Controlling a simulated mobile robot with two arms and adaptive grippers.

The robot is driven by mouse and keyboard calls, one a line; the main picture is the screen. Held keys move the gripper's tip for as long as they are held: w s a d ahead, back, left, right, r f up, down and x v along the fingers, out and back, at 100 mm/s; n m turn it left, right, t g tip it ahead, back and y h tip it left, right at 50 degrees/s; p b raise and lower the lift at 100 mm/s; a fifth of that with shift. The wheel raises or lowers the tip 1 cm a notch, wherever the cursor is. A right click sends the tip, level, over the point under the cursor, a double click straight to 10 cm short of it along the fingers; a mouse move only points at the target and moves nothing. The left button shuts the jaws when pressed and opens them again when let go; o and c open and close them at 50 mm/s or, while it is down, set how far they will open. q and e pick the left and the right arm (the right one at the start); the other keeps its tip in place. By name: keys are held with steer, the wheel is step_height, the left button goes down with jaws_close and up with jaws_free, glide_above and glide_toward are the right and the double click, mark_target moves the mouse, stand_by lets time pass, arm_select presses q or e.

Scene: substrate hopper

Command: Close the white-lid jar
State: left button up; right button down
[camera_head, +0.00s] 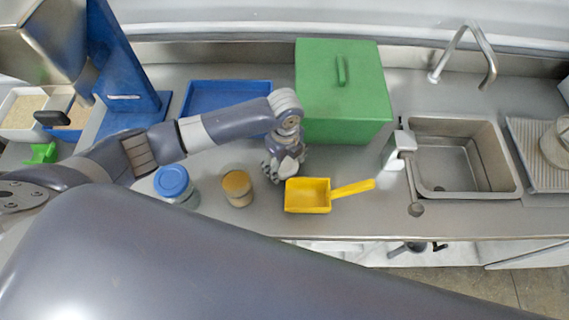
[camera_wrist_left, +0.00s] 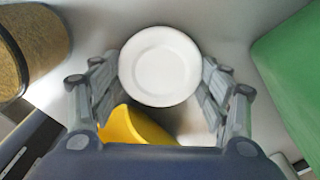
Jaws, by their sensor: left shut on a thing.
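The round white lid (camera_wrist_left: 160,66) of the jar shows between the two fingers of my left gripper (camera_wrist_left: 159,82) in the left wrist view, and the fingers are shut on it. In the head view, my left gripper (camera_head: 277,172) points down at the counter between the brown-topped jar and the green box. The white-lid jar is hidden there behind the gripper. The jar's body is hidden under its lid in the wrist view, so I cannot tell whether the lid is seated. My right gripper is not in view.
A yellow scoop (camera_head: 308,196) lies close in front of the gripper. A brown-topped jar (camera_head: 238,188) and a blue-lid jar (camera_head: 174,184) stand to the left. The green box (camera_head: 340,90) and blue tray (camera_head: 222,94) are behind. A sink (camera_head: 452,190) is at right.

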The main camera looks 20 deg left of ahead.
mark_target(282, 166)
arm_select(q)
step_height(282, 166, up, 17)
steer(key=b, duration=0.2)
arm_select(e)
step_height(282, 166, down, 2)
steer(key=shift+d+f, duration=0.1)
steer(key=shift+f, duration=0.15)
arm_select(q)
steer(key=s+a+n+b, duration=0.2)
steer(key=s+a+n, duration=0.1)
steer(key=n, duration=0.9)
steer(key=s+a+n+b, duration=0.3)
steer(key=s+n, duration=0.2)
steer(key=n, duration=0.6)
steer(key=shift+f+n, duration=0.3)
steer(key=shift+n, duration=0.1)
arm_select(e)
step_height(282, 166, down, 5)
arm_select(q)
steer(key=shift+s, duration=0.1)
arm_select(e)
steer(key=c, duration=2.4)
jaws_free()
